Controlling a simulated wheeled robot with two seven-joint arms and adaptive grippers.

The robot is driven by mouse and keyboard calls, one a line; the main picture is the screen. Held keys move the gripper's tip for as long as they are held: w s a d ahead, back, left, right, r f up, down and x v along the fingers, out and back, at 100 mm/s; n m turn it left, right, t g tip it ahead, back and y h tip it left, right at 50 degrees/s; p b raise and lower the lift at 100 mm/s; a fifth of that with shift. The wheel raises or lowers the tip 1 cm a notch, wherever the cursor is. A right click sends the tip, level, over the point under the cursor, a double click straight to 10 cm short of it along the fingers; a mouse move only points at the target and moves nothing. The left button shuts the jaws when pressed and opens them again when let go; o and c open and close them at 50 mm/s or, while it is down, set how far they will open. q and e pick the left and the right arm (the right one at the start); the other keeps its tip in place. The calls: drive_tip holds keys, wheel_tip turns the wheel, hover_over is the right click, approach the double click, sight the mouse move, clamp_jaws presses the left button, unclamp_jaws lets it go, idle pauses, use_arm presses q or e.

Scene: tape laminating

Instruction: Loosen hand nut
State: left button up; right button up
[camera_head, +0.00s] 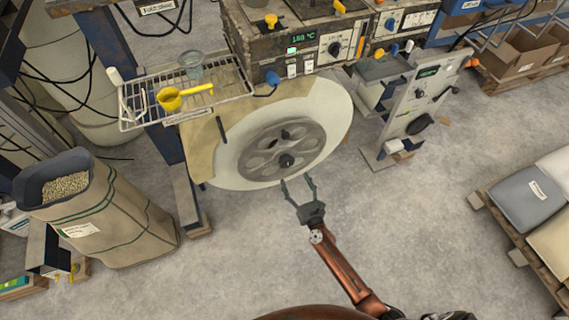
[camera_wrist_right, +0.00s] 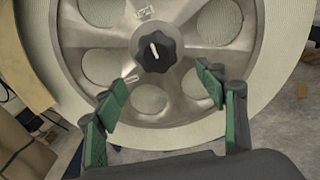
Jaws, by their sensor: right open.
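The hand nut (camera_head: 286,161) is a small dark knob at the centre of a grey spoked hub (camera_head: 262,157) on a large pale tape reel (camera_head: 332,112). In the right wrist view the black lobed hand nut (camera_wrist_right: 155,52) has a white mark and sits above and between the fingers. My right gripper (camera_head: 298,182) is open and empty, just below the nut and facing the hub. In the right wrist view its green-padded fingers (camera_wrist_right: 160,95) are spread apart and do not touch the nut. My left gripper is not in view.
The reel is mounted on a machine with a control box (camera_head: 308,46) above. A wire shelf (camera_head: 190,92) with a yellow scoop (camera_head: 180,97) is at upper left. A sack of pellets (camera_head: 110,215) stands left. A pallet (camera_head: 510,225) lies right. The floor around my arm is clear.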

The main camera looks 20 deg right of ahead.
sight(288, 165)
drive_tip(key=shift+m, duration=0.4)
drive_tip(key=w, duration=0.4)
drive_tip(key=w+b, duration=0.1)
drive_tip(key=w, duration=0.2)
drive_tip(key=shift+a+r, duration=0.2)
drive_tip(key=shift+r, duration=0.2)
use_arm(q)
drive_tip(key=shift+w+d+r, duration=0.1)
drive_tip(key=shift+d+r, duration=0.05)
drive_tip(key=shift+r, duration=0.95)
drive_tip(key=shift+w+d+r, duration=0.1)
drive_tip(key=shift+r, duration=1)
use_arm(e)
drive_tip(key=shift+w, duration=0.7)
drive_tip(key=shift+c, duration=0.3)
drive_tip(key=c, duration=1.1)
